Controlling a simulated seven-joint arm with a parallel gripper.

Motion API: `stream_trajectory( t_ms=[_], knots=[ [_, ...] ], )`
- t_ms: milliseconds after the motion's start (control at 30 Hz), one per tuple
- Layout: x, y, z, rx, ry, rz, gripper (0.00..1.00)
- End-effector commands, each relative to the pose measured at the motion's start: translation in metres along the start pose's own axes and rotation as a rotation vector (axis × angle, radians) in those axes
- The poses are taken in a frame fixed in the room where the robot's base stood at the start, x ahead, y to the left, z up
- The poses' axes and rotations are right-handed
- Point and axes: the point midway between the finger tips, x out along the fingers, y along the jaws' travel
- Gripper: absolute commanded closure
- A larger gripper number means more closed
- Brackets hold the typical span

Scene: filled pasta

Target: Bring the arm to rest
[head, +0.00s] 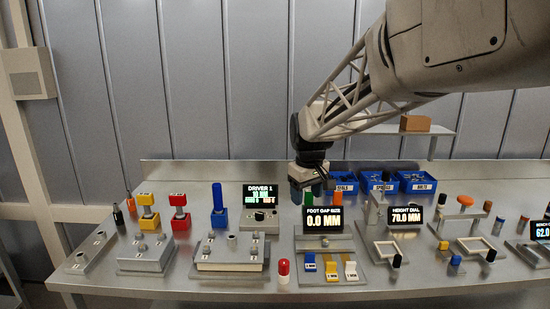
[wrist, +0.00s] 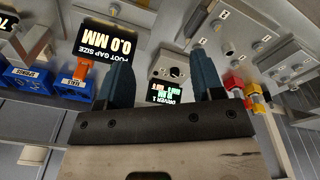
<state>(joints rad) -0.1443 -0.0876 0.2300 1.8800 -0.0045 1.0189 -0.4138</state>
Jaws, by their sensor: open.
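My gripper (head: 308,188) hangs from the lattice arm above the back middle of the metal bench, behind the foot gap size display (head: 322,220). In the wrist view, the two blue fingers of my gripper (wrist: 161,58) stand wide apart with nothing between them. The driver 1 display (wrist: 166,94) shows beyond the gap between the fingers. The foot gap size display also shows at the upper left in the wrist view (wrist: 110,42). In the head view the fingertips are partly hidden behind that display and hard to make out.
Blue labelled bins (head: 417,182) stand at the back right of my gripper. The driver 1 display (head: 261,195) is to its left, beside a blue upright tool (head: 218,205). A height display (head: 405,214) and several fixtures fill the right. A shelf with a brown box (head: 415,123) is behind.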

Motion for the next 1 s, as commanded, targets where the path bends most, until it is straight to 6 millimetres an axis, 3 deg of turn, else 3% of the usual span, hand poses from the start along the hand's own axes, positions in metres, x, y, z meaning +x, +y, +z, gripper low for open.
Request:
stream_trajectory(
  t_ms=[500,1000],
  knots=[
    [-0.029,-0.029,0.141,0.212,0.044,0.025,0.39],
    [-0.022,-0.072,0.271,0.415,0.087,0.044,0.39]
  ],
)
